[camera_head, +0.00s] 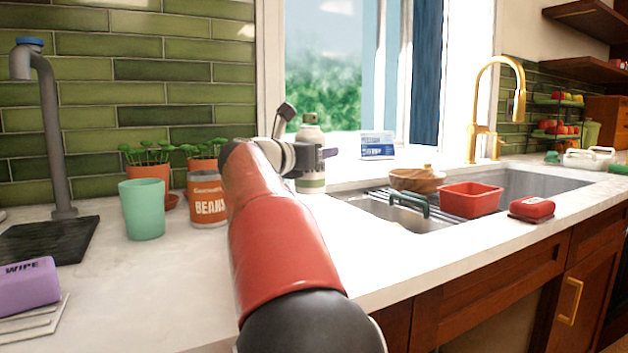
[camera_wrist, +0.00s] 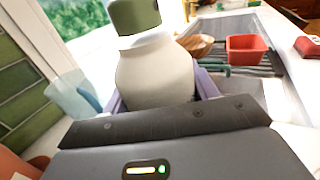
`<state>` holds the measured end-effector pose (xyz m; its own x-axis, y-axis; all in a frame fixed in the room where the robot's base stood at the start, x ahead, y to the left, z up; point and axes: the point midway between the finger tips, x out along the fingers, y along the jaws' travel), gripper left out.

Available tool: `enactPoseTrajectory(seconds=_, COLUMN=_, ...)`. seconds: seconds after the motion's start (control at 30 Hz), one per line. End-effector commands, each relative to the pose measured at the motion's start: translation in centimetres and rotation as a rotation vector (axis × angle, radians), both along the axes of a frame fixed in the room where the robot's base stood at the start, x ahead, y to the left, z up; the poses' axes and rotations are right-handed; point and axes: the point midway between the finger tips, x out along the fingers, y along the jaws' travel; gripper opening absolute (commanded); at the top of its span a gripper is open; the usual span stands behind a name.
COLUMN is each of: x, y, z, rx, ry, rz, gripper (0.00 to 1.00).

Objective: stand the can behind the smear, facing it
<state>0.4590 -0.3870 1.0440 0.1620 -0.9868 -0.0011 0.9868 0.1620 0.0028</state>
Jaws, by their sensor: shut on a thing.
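A pale spray can (camera_head: 311,182) with a green band and a grey-green top is upright by the window, above or on the back of the white counter. I cannot tell whether its base touches the counter. My gripper (camera_head: 325,153) is shut around its body from the near side. In the wrist view, the can's cream body (camera_wrist: 155,75) and green cap (camera_wrist: 134,14) rise between the lavender fingers of my gripper (camera_wrist: 162,92). The can's lower part is hidden there. I cannot make out a smear in either view. My red arm covers part of the counter.
A beans container (camera_head: 207,203), a mint cup (camera_head: 142,210) and potted plants (camera_head: 149,172) stand left of my arm. Right are the sink rack (camera_head: 375,203), a wooden bowl (camera_head: 415,180), a red tub (camera_head: 471,199) and a small card (camera_head: 377,146). Counter before the can looks clear.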

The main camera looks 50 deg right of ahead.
Motion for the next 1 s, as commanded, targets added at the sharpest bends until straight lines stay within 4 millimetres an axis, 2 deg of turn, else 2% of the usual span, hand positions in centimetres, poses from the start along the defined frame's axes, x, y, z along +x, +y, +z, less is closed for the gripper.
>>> enactPoseTrajectory(seconds=0.1, x=-0.1, y=0.0, z=-0.8, rx=-0.002, ry=-0.001, rz=0.0, gripper=0.23)
enactPoseTrajectory(seconds=0.33, x=-0.1, y=0.0, z=-3.9, rx=-0.001, ry=0.001, rz=0.0, gripper=0.23)
enactPoseTrajectory(seconds=0.77, x=0.0, y=0.0, z=-4.6, rx=-0.002, ry=-0.002, rz=0.001, gripper=0.23)
enactPoseTrajectory(seconds=0.8, x=0.0, y=0.0, z=-4.5, rx=-0.001, ry=-0.001, rz=0.001, gripper=0.64)
enactPoseTrajectory(seconds=0.93, x=0.0, y=0.0, z=-4.4, rx=0.0, ry=-0.001, rz=0.001, gripper=0.8)
enactPoseTrajectory(seconds=1.0, x=0.0, y=0.0, z=-4.4, rx=-0.001, ry=-0.001, rz=0.001, gripper=0.8)
